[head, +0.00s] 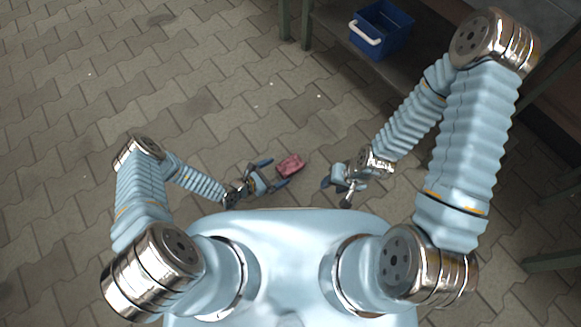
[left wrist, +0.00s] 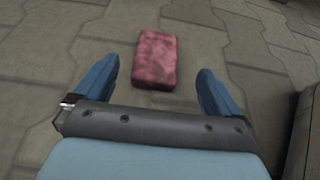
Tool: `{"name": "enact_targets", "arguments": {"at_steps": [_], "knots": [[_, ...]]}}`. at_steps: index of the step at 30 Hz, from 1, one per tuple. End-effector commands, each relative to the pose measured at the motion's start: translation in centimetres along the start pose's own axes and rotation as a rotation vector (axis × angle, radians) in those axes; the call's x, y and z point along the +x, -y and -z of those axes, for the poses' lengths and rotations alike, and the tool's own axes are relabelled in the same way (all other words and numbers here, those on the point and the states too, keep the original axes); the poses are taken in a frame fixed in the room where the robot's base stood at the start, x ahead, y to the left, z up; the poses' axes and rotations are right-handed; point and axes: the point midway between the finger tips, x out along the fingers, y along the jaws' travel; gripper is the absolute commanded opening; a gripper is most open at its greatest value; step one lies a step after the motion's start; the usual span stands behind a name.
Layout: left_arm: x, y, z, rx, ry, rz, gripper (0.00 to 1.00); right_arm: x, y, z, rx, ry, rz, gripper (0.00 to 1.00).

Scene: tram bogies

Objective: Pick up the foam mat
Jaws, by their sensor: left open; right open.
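The foam mat looks like a small red-pink mottled block (head: 290,165) lying on the paved floor in front of my body. In the left wrist view the foam mat (left wrist: 155,60) lies ahead of the fingertips, roughly centred between them. My left gripper (head: 275,173) is open, its two blue fingers pointing toward the block from the left. In the left wrist view my left gripper (left wrist: 158,82) shows a wide gap with nothing held. My right gripper (head: 336,192) is open and empty, to the right of the block and apart from it.
A blue crate with a white handle (head: 385,30) stands at the upper right, on or under a dark bench-like structure with green legs (head: 306,22). Grey paving (head: 130,70) is clear on the left and around the block.

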Motion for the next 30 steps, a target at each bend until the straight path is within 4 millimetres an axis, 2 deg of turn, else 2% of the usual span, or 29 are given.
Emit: {"name": "enact_targets", "arguments": {"at_steps": [1, 8, 16, 25, 30], "knots": [[1.0, 0.0, 0.2, 0.001, 0.000, 0.002, 0.98, 0.3, -0.1, 0.0, 0.000, 0.000, 0.000, 0.43], [3.1, -0.1, 0.2, 0.002, 0.000, 0.002, 0.98, 0.7, -0.2, -0.1, 0.000, 0.002, 0.002, 0.43], [7.1, -0.3, 0.6, 0.002, 0.000, 0.003, 0.98, 1.9, -0.5, -0.1, -0.001, 0.005, 0.004, 0.43], [7.7, -0.4, 0.5, 0.001, -0.001, 0.002, 0.98, 1.9, -0.5, -0.2, -0.001, 0.006, 0.005, 0.43], [7.7, -0.4, 0.5, 0.001, -0.001, 0.002, 0.72, 1.9, -0.5, -0.2, -0.001, 0.006, 0.005, 0.43]]}}
